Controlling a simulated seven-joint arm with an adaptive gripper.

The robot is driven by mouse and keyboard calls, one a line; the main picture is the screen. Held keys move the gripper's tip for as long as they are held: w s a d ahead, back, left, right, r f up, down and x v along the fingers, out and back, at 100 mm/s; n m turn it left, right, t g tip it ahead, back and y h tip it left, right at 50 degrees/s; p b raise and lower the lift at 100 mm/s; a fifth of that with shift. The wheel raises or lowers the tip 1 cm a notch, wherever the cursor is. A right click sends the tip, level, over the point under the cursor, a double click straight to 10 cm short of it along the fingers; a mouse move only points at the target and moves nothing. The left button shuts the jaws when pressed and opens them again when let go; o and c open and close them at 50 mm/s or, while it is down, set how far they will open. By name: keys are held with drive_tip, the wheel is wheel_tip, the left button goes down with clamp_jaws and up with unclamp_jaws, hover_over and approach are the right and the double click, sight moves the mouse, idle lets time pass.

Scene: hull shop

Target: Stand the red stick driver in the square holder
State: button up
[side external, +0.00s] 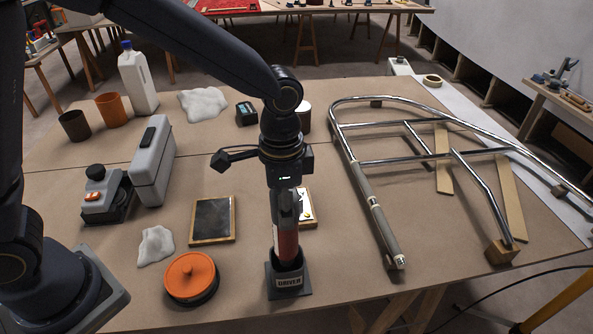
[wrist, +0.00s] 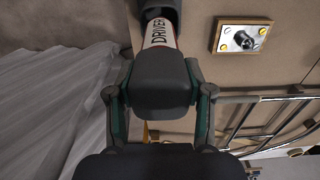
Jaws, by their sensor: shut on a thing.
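The red stick driver (side external: 287,244) stands about upright in the side view. Its lower end is inside the mouth of the dark square holder (side external: 288,284), which has a DRIVER label on its front. Whether it touches the bottom is hidden. My gripper (side external: 284,208) points down over the holder and is shut on the driver's upper part. In the wrist view, the fingers of my gripper (wrist: 158,95) flank a dark block, and a white band lettered DRIVER (wrist: 160,34) with red edging shows beyond it.
An orange-lidded round tin (side external: 191,278) sits left of the holder. A dark framed panel (side external: 213,220) lies behind the tin. A small plate with yellow screws (side external: 307,208) lies just behind the driver. A chrome tube frame (side external: 375,215) fills the right side. Bare tabletop lies in front of the frame.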

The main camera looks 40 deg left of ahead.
drive_tip(key=shift+f, duration=2.6)
drive_tip(key=o, duration=1.2)
drive_tip(key=shift+c, duration=0.2)
wheel_tip(320, 180, up, 12)
drive_tip(key=shift+r, duration=0.1)
drive_tip(key=s+a+r+n+t, duration=0.2)
drive_tip(key=s+a, duration=0.4)
drive_tip(key=a, duration=0.3)
drive_tip(key=s+a+r+n+t, duration=0.3)
drive_tip(key=s+a+n, duration=0.4)
drive_tip(key=a, duration=0.3)
drive_tip(key=shift+s+r+t, duration=0.2)
drive_tip(key=shift+r+t, duration=0.1)
drive_tip(key=shift+r, duration=0.4)
